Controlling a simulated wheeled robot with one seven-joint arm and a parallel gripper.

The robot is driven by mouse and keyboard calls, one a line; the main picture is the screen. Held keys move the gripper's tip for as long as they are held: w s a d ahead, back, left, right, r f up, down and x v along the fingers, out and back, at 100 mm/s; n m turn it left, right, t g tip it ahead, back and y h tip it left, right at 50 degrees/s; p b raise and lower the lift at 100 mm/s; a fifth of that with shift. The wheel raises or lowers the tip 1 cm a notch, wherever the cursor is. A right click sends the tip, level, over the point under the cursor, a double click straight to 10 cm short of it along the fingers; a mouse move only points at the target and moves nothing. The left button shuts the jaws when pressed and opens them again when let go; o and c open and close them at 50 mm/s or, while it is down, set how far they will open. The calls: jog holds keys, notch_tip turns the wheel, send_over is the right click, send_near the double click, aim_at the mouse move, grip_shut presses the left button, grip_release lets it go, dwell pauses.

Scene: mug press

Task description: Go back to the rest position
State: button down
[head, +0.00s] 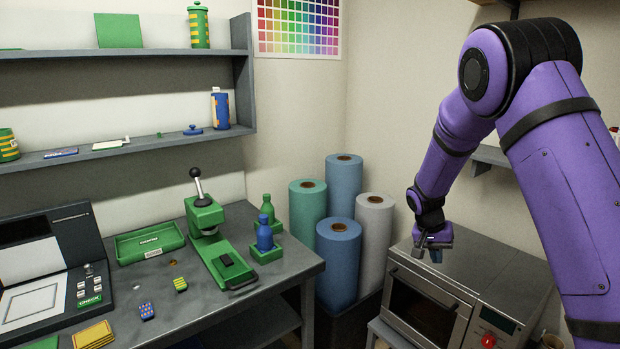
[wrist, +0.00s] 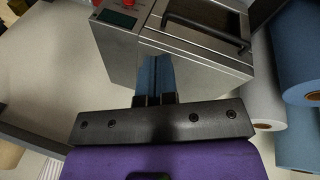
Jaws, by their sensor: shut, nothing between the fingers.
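My purple arm reaches in from the right in the head view. My gripper (head: 436,255) hangs above the top of the steel oven (head: 480,270), pointing down. In the wrist view my gripper (wrist: 156,75) has its two blue fingers together, with nothing between them. The oven (wrist: 195,60) shows just beyond the fingertips, with its door handle and a red button. I cannot tell the exact gap between the fingertips and the oven.
Rolls of blue (head: 338,262), green and white material stand left of the oven. The workbench (head: 190,300) at left holds a green mug press (head: 215,245), a green tray (head: 149,243), two bottles and a control console (head: 45,270). Shelves (head: 130,145) hang above it.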

jog(key=s+a+r+n+t+y, duration=0.1)
jog(key=s+r, duration=0.8)
jog(key=r, duration=0.3)
jog(key=s+r+n+t+y, duration=0.2)
jog(key=s+r, duration=0.7)
jog(key=r, duration=0.2)
jog(key=s+a+r+n+t, duration=0.1)
jog(key=s+r, duration=0.1)
jog(key=s, duration=0.8)
jog(key=s+a+r+n+t, duration=0.1)
jog(key=s+r+n, duration=0.1)
jog(key=s, duration=0.8)
jog(key=shift+s+a+r+y, duration=0.35)
jog(key=shift+r+y, duration=0.05)
jog(key=shift+r, duration=0.1)
